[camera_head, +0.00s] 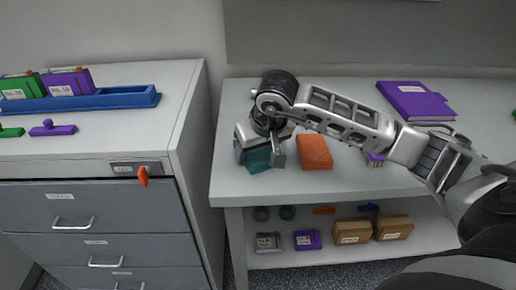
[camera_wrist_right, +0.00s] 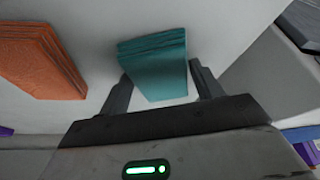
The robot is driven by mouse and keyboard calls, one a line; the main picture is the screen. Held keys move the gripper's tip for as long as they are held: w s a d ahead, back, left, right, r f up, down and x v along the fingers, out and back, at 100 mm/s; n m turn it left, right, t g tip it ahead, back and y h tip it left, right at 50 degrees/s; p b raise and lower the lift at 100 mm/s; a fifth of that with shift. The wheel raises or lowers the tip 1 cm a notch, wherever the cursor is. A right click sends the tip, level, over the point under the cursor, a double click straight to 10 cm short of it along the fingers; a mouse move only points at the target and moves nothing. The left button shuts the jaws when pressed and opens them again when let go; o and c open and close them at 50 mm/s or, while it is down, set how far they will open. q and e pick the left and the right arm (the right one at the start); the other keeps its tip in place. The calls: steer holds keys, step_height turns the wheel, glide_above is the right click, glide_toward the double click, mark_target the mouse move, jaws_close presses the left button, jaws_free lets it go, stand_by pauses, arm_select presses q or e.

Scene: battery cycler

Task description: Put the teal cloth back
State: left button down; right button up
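The teal cloth (camera_head: 254,160) is a folded block at the left end of the white bench top, under my right gripper (camera_head: 262,152). In the right wrist view the teal cloth (camera_wrist_right: 156,66) lies between and just beyond the two fingers of the gripper (camera_wrist_right: 162,82). The fingers are wide apart, one on each side of the cloth, with small gaps visible; whether either touches it I cannot tell. In the head view the gripper hides part of the cloth. My left gripper is not in view.
A folded orange cloth (camera_head: 315,152) lies just right of the gripper. A purple binder (camera_head: 415,101) lies at the back right. The bench's lower shelf (camera_head: 330,253) holds boxes and small parts. A grey drawer cabinet (camera_head: 100,160) with a blue rack (camera_head: 125,98) stands at left.

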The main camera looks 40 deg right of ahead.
steer(key=o, duration=0.3)
steer(key=shift+r, duration=0.1)
steer(key=shift+r+p, duration=0.2)
steer(key=shift+p, duration=0.1)
steer(key=v, duration=1.2)
steer(key=shift+f, duration=0.1)
